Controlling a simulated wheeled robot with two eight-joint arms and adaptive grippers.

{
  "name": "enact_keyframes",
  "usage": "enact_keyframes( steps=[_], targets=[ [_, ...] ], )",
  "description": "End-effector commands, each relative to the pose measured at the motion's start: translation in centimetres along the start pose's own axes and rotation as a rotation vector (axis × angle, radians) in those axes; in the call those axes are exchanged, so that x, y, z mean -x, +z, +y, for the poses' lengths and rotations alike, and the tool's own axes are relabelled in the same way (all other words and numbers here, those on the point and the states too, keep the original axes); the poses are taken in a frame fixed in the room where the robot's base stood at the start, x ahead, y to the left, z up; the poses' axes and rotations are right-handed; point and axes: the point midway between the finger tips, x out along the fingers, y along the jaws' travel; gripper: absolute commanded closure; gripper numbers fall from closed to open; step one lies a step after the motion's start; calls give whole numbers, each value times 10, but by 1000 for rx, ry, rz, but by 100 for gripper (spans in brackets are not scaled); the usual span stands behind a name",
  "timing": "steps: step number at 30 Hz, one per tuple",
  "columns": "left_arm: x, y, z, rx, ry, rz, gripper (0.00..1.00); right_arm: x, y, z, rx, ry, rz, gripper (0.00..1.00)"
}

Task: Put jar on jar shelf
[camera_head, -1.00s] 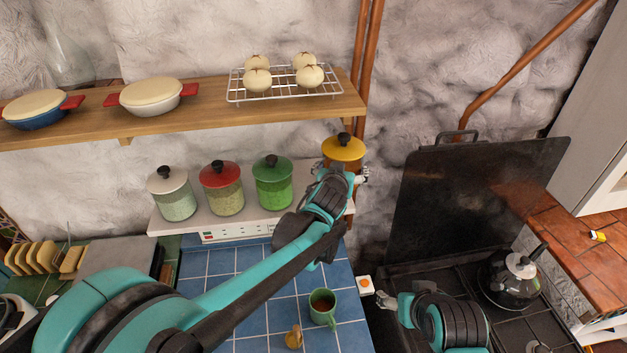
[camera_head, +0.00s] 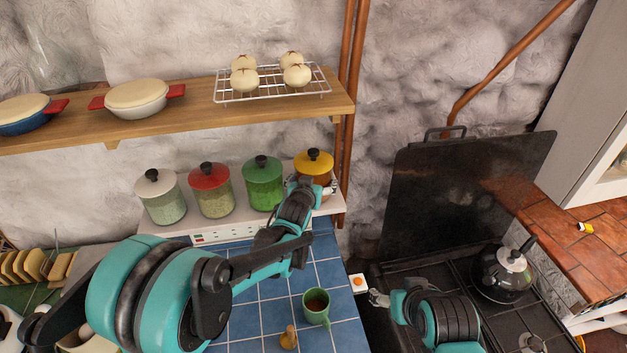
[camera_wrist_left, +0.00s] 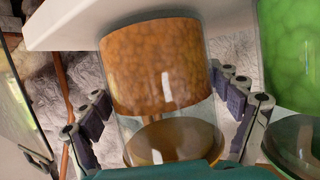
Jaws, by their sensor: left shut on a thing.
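The jar with a yellow lid and black knob (camera_head: 314,160) is upright at the right end of the white jar shelf (camera_head: 335,203), right of the green jar (camera_head: 262,185). My left gripper (camera_head: 306,187) is shut around its body from the front. In the left wrist view, which looks upside down, the glass jar (camera_wrist_left: 158,65) with orange-brown contents sits between the fingers of the left gripper (camera_wrist_left: 165,103). Its base is by the shelf; I cannot tell whether it touches. My right gripper (camera_head: 378,298) is low by the hob, its opening unclear.
A red-lidded jar (camera_head: 212,190) and a white-lidded jar (camera_head: 161,197) stand farther left on the jar shelf. A wooden shelf (camera_head: 200,118) with dishes and a bun rack hangs above. A green mug (camera_head: 317,307) stands on blue tiles below. A kettle (camera_head: 503,272) is on the hob.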

Motion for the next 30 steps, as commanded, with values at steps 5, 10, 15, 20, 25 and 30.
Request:
enact_keyframes(
  steps=[5,10,15,20,25,30],
  targets=[
    [-1,2,0,0,0,2,70,-2,2,0,0,0,0,28],
    [-1,2,0,0,0,0,0,-2,1,0,0,0,0,28],
    [-1,2,0,0,0,0,0,-2,1,0,0,0,0,28],
    [3,-1,0,0,0,0,0,1,-1,0,0,0,0,28],
    [30,0,0,0,1,0,0,0,0,0,0,0,0,28],
    [68,0,0,-1,0,0,0,1,-1,0,0,0,0,28]
  ],
)
